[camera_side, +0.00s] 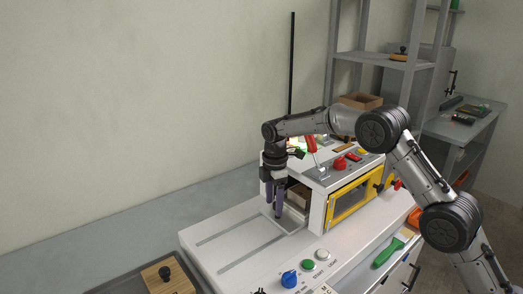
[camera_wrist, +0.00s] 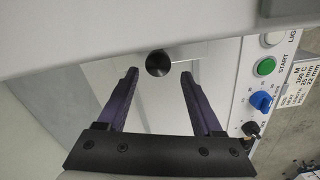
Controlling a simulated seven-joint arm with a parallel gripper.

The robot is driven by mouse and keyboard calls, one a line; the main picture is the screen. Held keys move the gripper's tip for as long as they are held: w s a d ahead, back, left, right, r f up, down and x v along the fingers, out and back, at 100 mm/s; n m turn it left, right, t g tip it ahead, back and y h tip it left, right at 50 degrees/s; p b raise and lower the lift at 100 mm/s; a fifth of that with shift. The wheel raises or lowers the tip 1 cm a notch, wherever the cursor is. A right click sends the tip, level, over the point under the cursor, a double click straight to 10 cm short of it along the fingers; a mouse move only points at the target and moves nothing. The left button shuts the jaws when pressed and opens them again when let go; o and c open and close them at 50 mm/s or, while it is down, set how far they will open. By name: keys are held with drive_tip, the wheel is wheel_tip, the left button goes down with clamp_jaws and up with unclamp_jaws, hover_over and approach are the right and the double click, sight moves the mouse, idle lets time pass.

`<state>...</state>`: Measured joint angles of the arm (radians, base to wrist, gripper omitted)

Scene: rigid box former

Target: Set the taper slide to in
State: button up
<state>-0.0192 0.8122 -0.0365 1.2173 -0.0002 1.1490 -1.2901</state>
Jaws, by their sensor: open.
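My gripper (camera_side: 279,210) points down over the white machine top, close to the opening at the left end of the raised housing. In the wrist view its two dark purple fingers (camera_wrist: 160,75) are apart with nothing held between them. A round black knob (camera_wrist: 158,63) shows at the fingertips, in line with the gap, over the pale machine surface. It may be the taper slide's knob; no label for it is readable. I cannot tell its height relative to the fingertips. In the side view the fingers and arm hide this knob.
The machine top (camera_side: 215,238) has long grooves. A green START button (camera_side: 308,265) and blue knob (camera_side: 290,279) sit at its front. The housing carries a red lever (camera_side: 311,144) and a yellow-framed window (camera_side: 352,201). A wooden block (camera_side: 168,278) with a black knob lies at front left.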

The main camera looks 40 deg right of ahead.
drive_tip(key=shift+a+r, duration=0.2)
drive_tip(key=shift+a, duration=0.45)
drive_tip(key=shift+a+r, duration=0.15)
drive_tip(key=shift+a, duration=0.45)
wheel_tip(320, 180, up, 14)
drive_tip(key=f, duration=0.1)
wheel_tip(320, 180, down, 14)
drive_tip(key=m, duration=0.6)
drive_tip(key=shift+a, duration=0.15)
drive_tip(key=a, duration=1.5)
drive_tip(key=shift+a+r, duration=0.1)
drive_tip(key=shift+a, duration=0.1)
wheel_tip(320, 180, up, 14)
drive_tip(key=s+d+r+t, duration=0.1)
drive_tip(key=s+d+r, duration=0.1)
drive_tip(key=r, duration=0.5)
drive_tip(key=s+d+r+m+t, duration=0.1)
drive_tip(key=s+d+r, duration=0.2)
drive_tip(key=r, duration=0.4)
drive_tip(key=shift+d, duration=0.9)
drive_tip(key=shift+s+r, duration=0.1)
